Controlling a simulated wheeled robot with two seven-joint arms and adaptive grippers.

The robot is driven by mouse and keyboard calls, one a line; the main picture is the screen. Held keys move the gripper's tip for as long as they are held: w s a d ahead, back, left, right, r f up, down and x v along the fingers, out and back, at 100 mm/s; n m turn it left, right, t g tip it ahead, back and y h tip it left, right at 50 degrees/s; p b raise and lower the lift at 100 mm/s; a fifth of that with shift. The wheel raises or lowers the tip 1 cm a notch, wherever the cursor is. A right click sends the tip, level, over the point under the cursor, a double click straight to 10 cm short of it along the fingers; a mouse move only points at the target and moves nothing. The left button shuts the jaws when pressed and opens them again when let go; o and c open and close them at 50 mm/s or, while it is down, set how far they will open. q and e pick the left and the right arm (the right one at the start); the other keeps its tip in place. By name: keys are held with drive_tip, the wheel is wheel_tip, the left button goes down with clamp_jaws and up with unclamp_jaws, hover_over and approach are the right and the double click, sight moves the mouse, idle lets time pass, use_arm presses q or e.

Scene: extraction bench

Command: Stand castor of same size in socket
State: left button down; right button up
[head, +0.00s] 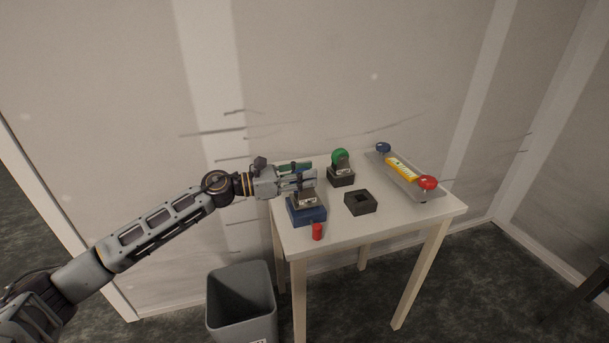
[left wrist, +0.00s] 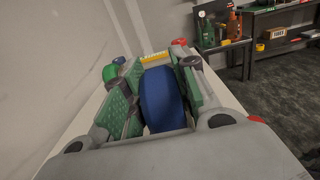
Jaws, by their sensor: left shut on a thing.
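My left gripper (head: 304,176) is shut on a castor with a blue wheel (left wrist: 161,98); the green finger pads lie on both sides of the wheel. In the head view the castor's grey labelled body (head: 306,198) shows below the fingers, at the blue block (head: 307,216). I cannot tell whether it is seated in the block or just above it. A black square socket (head: 360,203) is empty, to the right. A green-wheeled castor (head: 340,157) stands upright in another dark socket (head: 341,181) behind. My right gripper is out of view.
A clear tray (head: 432,193) at the table's right holds a blue-topped item (head: 383,147), a yellow box (head: 401,169) and a red-topped item (head: 428,182). A small red cylinder (head: 317,232) stands near the front edge. A grey bin (head: 241,302) is on the floor.

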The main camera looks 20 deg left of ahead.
use_arm(q)
drive_tip(key=shift+f+b, duration=0.5)
drive_tip(key=shift+f, duration=0.05)
drive_tip(key=c, duration=1.1)
unclamp_jaws()
drive_tip(key=shift+o, duration=0.2)
drive_tip(key=shift+s+a, duration=0.15)
drive_tip(key=shift+a, duration=0.05)
drive_tip(key=v, duration=1.1)
drive_tip(key=shift+a, duration=0.15)
drive_tip(key=shift+s, duration=0.15)
idle(1.0)
